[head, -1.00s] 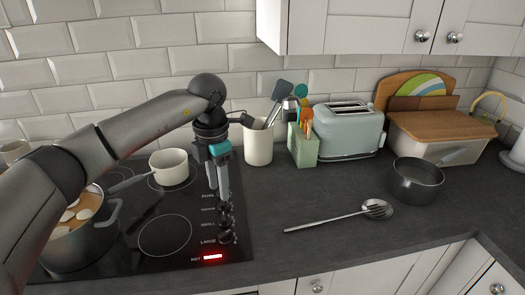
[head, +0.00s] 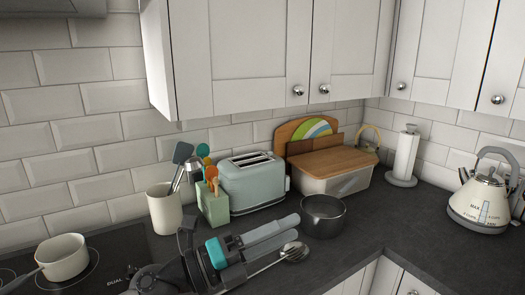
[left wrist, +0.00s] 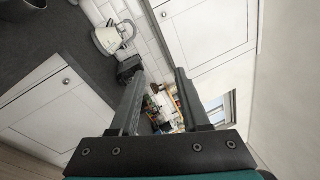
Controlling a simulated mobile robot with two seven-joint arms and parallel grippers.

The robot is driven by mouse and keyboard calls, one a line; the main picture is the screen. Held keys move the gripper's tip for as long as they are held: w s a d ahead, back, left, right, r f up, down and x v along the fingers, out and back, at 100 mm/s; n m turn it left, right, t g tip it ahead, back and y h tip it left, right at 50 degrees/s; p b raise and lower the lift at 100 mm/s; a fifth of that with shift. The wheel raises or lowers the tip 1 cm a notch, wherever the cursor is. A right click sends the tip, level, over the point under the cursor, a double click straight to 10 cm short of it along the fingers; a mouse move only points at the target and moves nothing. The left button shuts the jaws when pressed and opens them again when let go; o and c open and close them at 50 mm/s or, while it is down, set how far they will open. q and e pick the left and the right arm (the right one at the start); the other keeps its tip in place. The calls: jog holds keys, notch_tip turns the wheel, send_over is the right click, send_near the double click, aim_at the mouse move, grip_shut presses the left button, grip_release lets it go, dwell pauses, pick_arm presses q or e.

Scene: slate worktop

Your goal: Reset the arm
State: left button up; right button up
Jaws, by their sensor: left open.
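My left gripper (head: 296,228) comes in low in the head view, with its fingers pointing to the right and a little up. It is open, with nothing between the fingers. My right gripper is in neither view.
The dark saucepan (head: 322,222) stands right of the gripper. Behind are a utensil crock (head: 163,210), green block (head: 212,207), toaster (head: 252,186) and bread bin (head: 335,184). A white pot (head: 62,262) sits on the hob. A kettle (head: 482,205) stands right. The worktop's right middle is clear.

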pick_arm(q)
jog(key=w+a+n+t+y, duration=0.3)
jog(key=a+n+t+y, duration=0.7)
jog(key=n, duration=0.7)
jog(key=s+a+f+n+g+y, duration=0.2)
jog(key=a+f+n+y, duration=0.2)
jog(key=f+n, duration=0.25)
jog(key=s+a+f+n+g+y, duration=0.2)
jog(key=a+f+n+y, duration=0.25)
jog(key=f, duration=0.35)
jog(key=s+f+n+g, duration=0.3)
jog(key=s+f+g, duration=0.3)
jog(key=s, duration=0.5)
jog(key=s+f+n+g, duration=0.2)
jog(key=s+f+g, duration=0.3)
jog(key=s+f, duration=0.45)
jog(key=s+f+g+b, duration=0.1)
jog(key=s+f+b, duration=0.1)
jog(key=f, duration=1)
jog(key=s+f+b, duration=0.2)
jog(key=f, duration=1)
jog(key=s+a+f+g+b, duration=0.1)
jog(key=s+a+f+b, duration=0.1)
jog(key=s+f, duration=1.2)
notch_tip(320, 180, down, 2)
jog(key=shift+s+a+f, duration=0.15)
jog(key=shift+s+a, duration=0.1)
jog(key=shift+a, duration=0.5)
